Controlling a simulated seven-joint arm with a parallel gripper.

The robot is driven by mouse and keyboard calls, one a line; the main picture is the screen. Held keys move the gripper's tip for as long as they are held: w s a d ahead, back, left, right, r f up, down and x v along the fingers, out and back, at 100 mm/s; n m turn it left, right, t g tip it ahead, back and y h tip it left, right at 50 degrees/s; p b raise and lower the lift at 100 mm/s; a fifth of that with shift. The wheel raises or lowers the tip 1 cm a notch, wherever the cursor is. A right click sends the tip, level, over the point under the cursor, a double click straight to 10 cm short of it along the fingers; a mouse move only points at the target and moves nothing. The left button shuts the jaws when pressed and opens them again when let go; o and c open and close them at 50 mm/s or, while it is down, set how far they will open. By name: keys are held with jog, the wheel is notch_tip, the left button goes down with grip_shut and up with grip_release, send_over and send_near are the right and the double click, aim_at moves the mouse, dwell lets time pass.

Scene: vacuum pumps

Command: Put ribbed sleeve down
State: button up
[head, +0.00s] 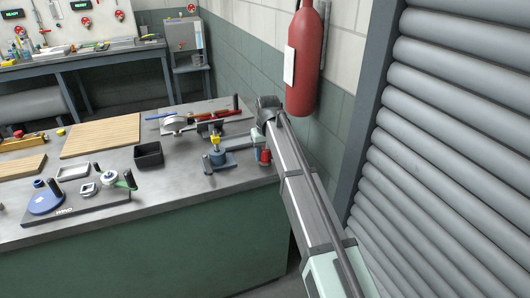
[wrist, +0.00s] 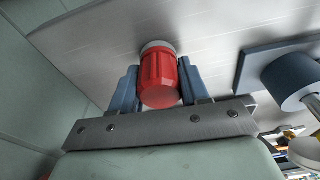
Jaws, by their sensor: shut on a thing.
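The ribbed sleeve (wrist: 160,80) is a red ribbed cylinder with a pale grey ring at its far end. In the wrist view it sits between the two blue-grey fingers of my gripper (wrist: 159,84), which are shut on its sides. In the head view the red sleeve (head: 265,156) shows small below my gripper (head: 260,150), close to the right end of the workbench (head: 190,190). The pale end points to the grey bench top. I cannot tell whether it touches it.
A blue-grey cylinder on a plate (wrist: 292,78) stands close on the right in the wrist view. In the head view a blue device with a yellow top (head: 217,157), a black bin (head: 148,155) and a wooden board (head: 102,135) lie left. A red extinguisher (head: 305,65) hangs behind.

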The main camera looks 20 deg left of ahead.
jog(key=shift+f, duration=0.2)
dwell(0.5)
jog(key=o, duration=1.2)
jog(key=shift+o, duration=0.2)
notch_tip(320, 180, up, 14)
jog(key=s+d, duration=0.1)
jog(key=shift+s+d+f, duration=0.15)
jog(key=shift+s+f, duration=0.05)
jog(key=shift+s, duration=0.05)
grip_shut()
dwell(0.4)
dwell(0.7)
